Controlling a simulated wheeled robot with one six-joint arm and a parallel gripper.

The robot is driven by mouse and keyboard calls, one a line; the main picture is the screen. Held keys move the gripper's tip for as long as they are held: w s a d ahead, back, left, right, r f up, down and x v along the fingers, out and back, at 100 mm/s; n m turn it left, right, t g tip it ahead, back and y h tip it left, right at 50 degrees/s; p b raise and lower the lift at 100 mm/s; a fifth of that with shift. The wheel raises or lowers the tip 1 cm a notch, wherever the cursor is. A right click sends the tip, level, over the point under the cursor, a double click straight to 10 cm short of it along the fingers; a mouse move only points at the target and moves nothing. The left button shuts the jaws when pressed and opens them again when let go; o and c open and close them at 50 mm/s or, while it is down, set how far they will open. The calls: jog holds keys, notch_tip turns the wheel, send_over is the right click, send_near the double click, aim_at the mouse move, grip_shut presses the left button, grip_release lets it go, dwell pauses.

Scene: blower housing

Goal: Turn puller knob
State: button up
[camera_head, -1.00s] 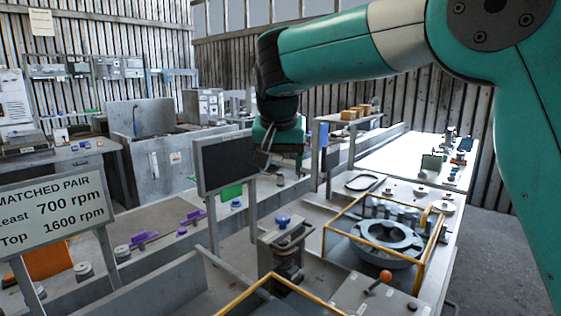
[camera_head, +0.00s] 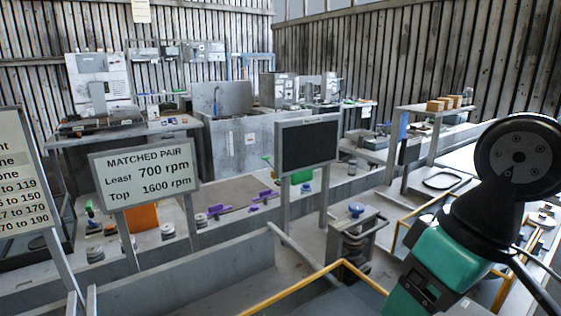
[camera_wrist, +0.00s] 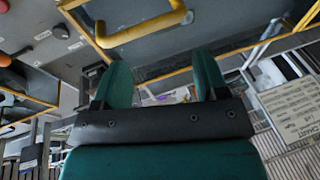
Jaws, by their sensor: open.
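A blue knob (camera_head: 356,210) tops the puller (camera_head: 354,240), a grey frame with a dark stacked body, right of centre in the head view. The knob stands upright and clear, with nothing touching it. My gripper (camera_wrist: 162,78) shows in the wrist view with its two green fingers apart and nothing between them. I cannot make out the knob in the wrist view. My arm fills the lower right of the head view, to the right of the puller and apart from it. The fingertips cannot be made out there.
A yellow rail (camera_head: 305,286) runs in front of the puller; a yellow bar (camera_wrist: 142,29) crosses above the fingers in the wrist view. A dark screen (camera_head: 307,146) on posts stands behind left of the puller. A rpm sign (camera_head: 146,172) is farther left.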

jog(key=w+a+r+n+g+y+p, duration=0.1)
jog(key=w+a+r+n+p, duration=0.1)
jog(key=w+r+n+p, duration=0.45)
jog(key=w+d+r+n+p, duration=0.1)
jog(key=w+d+r+p, duration=0.1)
jog(key=w, duration=0.5)
jog(key=w+d+r+n+p, duration=0.1)
jog(key=w+r+p, duration=0.1)
jog(key=w, duration=0.6)
jog(key=w+d+r+n+p, duration=0.1)
jog(key=w+d+r+p, duration=0.15)
jog(key=w, duration=0.45)
jog(key=w+d+f+n+p, duration=0.4)
jog(key=w+d+f, duration=0.1)
jog(key=w+d, duration=0.25)
jog(key=b, duration=0.4)
send_near(357, 205)
jog(key=p+x, duration=0.2)
jog(key=x, duration=0.6)
jog(key=shift+s+a+f+p, duration=0.1)
jog(key=shift+a+f+p, duration=0.05)
jog(key=shift+f+p, duration=0.2)
jog(key=shift+c, duration=0.5)
